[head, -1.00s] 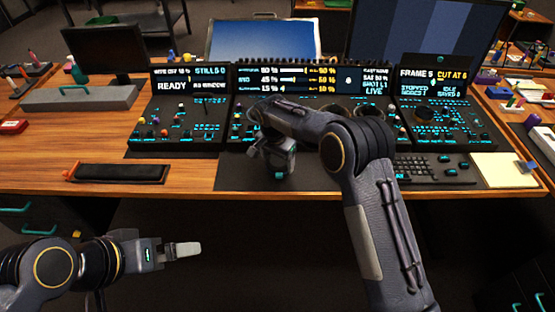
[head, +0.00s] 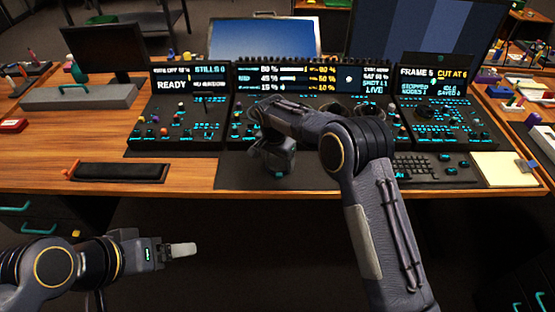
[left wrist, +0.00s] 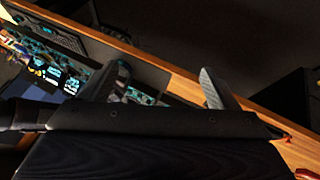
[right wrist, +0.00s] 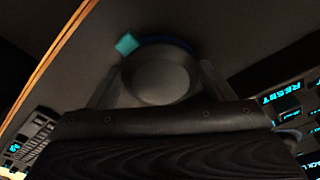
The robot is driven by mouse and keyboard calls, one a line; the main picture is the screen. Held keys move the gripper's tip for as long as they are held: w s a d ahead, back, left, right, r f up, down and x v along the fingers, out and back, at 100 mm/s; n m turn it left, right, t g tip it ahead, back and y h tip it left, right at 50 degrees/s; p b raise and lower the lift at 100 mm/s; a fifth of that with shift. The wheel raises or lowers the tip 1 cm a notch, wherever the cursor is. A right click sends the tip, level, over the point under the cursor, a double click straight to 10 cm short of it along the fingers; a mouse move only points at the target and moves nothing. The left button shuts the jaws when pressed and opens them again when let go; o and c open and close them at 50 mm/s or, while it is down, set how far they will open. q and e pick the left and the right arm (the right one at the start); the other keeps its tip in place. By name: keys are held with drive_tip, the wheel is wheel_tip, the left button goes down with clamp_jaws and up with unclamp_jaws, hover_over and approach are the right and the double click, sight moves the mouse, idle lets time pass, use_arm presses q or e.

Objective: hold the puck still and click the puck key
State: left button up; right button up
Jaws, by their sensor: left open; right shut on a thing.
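The puck (right wrist: 158,76) is a round dark grey thing with a teal key (right wrist: 127,43) at its edge in the right wrist view. My right gripper (right wrist: 157,85) is shut on it, one finger on each side. In the head view my right gripper (head: 274,162) is low over the dark mat (head: 235,172) at the desk's front middle and hides the puck. The key is clear of both right fingers. My left gripper (head: 182,250) is open and empty in front of the desk, left of the mat. Its spread fingers (left wrist: 163,86) show in the left wrist view.
Control panels with lit screens (head: 312,77) stand behind the mat. A keyboard (head: 435,168) and a pale notepad (head: 503,170) lie to the right. A black tray (head: 118,173) lies at the front left. Open floor room surrounds my left gripper.

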use_arm(q)
clamp_jaws()
idle(0.3)
idle(1.1)
